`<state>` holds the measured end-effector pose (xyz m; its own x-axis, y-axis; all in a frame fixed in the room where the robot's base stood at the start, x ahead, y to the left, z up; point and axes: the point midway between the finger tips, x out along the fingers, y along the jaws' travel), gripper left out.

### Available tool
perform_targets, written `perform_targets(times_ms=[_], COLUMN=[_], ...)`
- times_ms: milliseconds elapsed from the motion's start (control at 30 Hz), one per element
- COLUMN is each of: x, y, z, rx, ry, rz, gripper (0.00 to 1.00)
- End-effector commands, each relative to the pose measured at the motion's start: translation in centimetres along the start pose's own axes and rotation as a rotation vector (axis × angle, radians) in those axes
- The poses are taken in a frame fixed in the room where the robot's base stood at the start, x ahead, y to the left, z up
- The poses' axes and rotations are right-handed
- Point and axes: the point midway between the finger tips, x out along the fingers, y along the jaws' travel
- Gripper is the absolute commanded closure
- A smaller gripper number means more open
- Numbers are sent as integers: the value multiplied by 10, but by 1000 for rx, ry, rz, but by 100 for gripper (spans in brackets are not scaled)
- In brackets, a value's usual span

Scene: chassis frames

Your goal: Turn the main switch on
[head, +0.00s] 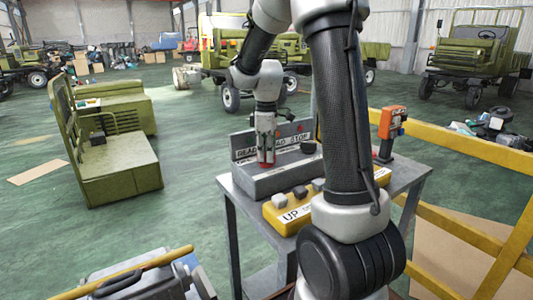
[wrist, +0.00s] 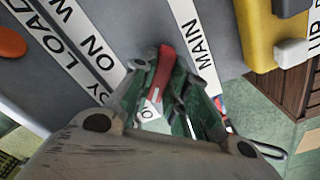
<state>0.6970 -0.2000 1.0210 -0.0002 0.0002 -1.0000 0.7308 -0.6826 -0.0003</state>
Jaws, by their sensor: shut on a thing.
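The main switch has a red lever (wrist: 164,68), seen in the wrist view beside a white label reading MAIN (wrist: 197,43). My gripper (wrist: 158,88) is shut on the red lever, with a finger on each side of it. A white tag with a letter, partly hidden by the fingers, shows by the lever's lower end. In the head view my gripper (head: 266,155) points down onto the grey control box (head: 262,187) on the cart, with a bit of red at its tips. The lever's exact position cannot be told there.
A yellow control unit marked UP (head: 290,214) sits in front of the grey box. An orange-topped tool (head: 391,122) stands at the cart's right. Yellow rails (head: 460,145) run along the right. An orange button (wrist: 11,42) shows in the wrist view. Open green floor lies behind.

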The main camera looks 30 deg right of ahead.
Motion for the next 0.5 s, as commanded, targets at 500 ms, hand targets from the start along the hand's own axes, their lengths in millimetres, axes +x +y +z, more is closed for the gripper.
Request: perform_targets(times_ms=[500], x=[0], y=[0], z=[0], rx=[152], ry=[0], rz=[1], gripper=[100])
